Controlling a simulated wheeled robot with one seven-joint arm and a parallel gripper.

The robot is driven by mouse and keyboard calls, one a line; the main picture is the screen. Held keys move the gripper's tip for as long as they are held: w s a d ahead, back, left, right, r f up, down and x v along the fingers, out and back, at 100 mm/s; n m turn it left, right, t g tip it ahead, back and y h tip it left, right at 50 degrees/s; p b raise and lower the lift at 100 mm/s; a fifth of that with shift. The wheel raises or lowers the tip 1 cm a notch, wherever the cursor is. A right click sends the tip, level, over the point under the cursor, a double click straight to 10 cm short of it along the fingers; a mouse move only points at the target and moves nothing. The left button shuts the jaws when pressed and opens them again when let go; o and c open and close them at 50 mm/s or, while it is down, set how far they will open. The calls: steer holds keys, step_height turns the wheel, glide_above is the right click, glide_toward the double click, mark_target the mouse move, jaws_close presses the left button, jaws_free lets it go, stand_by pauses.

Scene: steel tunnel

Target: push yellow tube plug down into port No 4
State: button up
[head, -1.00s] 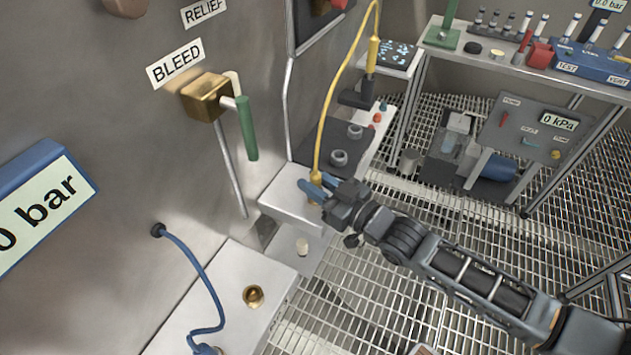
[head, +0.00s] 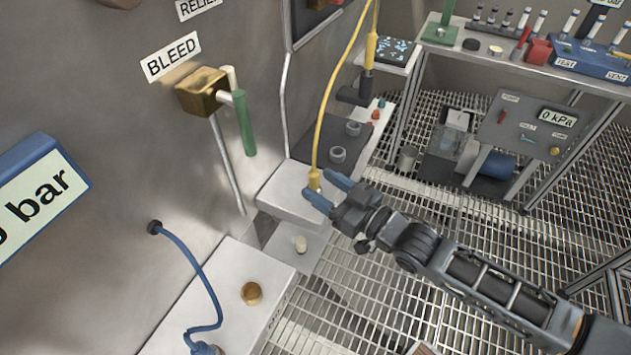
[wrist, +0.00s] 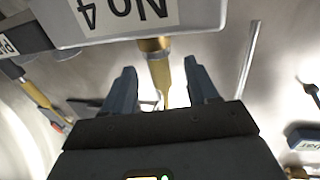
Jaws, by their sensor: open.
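The yellow tube plug (head: 314,180) stands upright at the white ledge (head: 290,200) by the wall, with its yellow tube (head: 325,110) rising from it. In the wrist view the brass-yellow plug (wrist: 160,75) meets the block (wrist: 190,18) marked "NO 4", which appears upside down. My gripper (head: 330,189) is open, with its blue fingertips on either side of the plug. In the wrist view my gripper (wrist: 160,78) shows a gap between each finger and the plug. The port's opening is hidden, so I cannot tell how deep the plug sits.
A nearer white ledge (head: 225,300) carries a brass fitting (head: 251,293) and a blue hose (head: 195,265). A green-handled BLEED valve (head: 244,125) projects from the wall at left. Open grating lies to the right.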

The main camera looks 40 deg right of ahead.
steer(key=shift+s+d, duration=0.2)
steer(key=shift+s, duration=2.25)
steer(key=s+a+r+g, duration=0.1)
steer(key=s+a, duration=0.1)
steer(key=s, duration=0.6)
steer(key=s+a+r+g, duration=0.1)
steer(key=s+a, duration=0.1)
steer(key=s, duration=0.6)
steer(key=s+a+r+m+g+h, duration=0.1)
steer(key=s+a+r, duration=0.6)
steer(key=s, duration=0.2)
steer(key=shift+s+a+r+h, duration=0.2)
steer(key=shift+r+h, duration=0.1)
steer(key=shift+r, duration=0.05)
